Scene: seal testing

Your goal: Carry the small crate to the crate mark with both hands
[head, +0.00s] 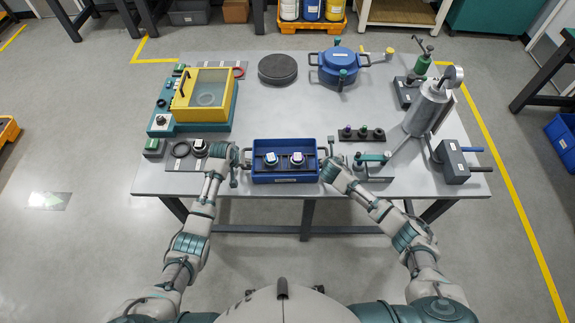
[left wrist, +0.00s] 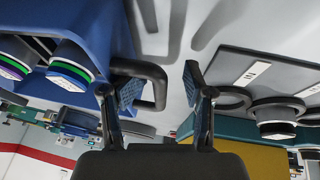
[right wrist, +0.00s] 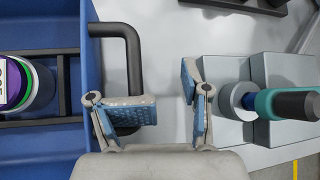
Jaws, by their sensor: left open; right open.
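The small crate (head: 285,178) is an open blue box near the table's front edge, holding two round pieces with white tops. It has a dark handle at each end. My left gripper (head: 236,168) is open at the crate's left end. In the left wrist view, the dark handle (left wrist: 161,88) shows at the open jaws (left wrist: 160,88), one finger overlapping its loop. My right gripper (head: 330,168) is open at the right end. In the right wrist view, one finger partly hides the other handle (right wrist: 133,50), beside the jaws (right wrist: 160,98). I cannot pick out the crate mark.
A yellow-framed chamber (head: 186,93) stands at the left. A dark disc (head: 278,69) and a blue lidded vessel (head: 339,68) stand at the back. A small rack (head: 362,136) and a grey press (head: 428,108) are at the right. The table's middle is clear.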

